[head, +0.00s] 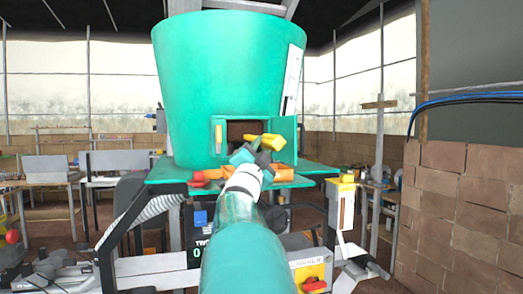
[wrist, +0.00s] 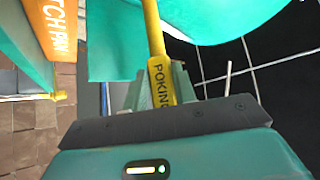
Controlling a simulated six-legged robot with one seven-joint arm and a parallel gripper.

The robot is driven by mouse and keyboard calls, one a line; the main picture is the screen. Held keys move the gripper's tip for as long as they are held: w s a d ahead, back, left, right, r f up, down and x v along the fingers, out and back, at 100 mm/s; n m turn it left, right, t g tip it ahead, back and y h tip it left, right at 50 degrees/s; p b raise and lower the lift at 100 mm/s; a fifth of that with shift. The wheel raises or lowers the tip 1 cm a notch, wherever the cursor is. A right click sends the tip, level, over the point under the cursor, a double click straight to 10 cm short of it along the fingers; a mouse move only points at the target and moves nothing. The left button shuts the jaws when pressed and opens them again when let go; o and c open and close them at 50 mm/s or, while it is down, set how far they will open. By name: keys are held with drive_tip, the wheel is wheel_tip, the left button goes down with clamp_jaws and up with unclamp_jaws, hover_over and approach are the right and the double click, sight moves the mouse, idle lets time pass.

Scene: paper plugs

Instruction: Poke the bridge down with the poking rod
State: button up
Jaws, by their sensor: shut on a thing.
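A large teal hopper (head: 225,85) stands ahead in the head view, with a small open hatch (head: 240,131) low on its front. Behind the hatch it is dark brown, and I cannot make out a bridge. My gripper (head: 259,146) is in front of the hatch's lower right side. In the wrist view my gripper (wrist: 158,88) is shut on the yellow poking rod (wrist: 154,35), marked "POKING". The rod runs up from the jaws past teal panels; its far end is out of view. A yellow piece beside the gripper in the head view may be part of the rod.
The teal hatch door (head: 284,130) stands open on the right. A teal ledge (head: 165,172) below carries red and orange items. A brick wall (head: 460,200) stands at the right, and benches (head: 48,170) at the left.

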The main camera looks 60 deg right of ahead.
sight(268, 147)
drive_tip(key=shift+s+a, duration=1.7)
drive_tip(key=shift+w+d, duration=0.1)
drive_tip(key=shift+w+d, duration=1.6)
drive_tip(key=shift+s+a, duration=1.7)
drive_tip(key=shift+w+d, duration=1.7)
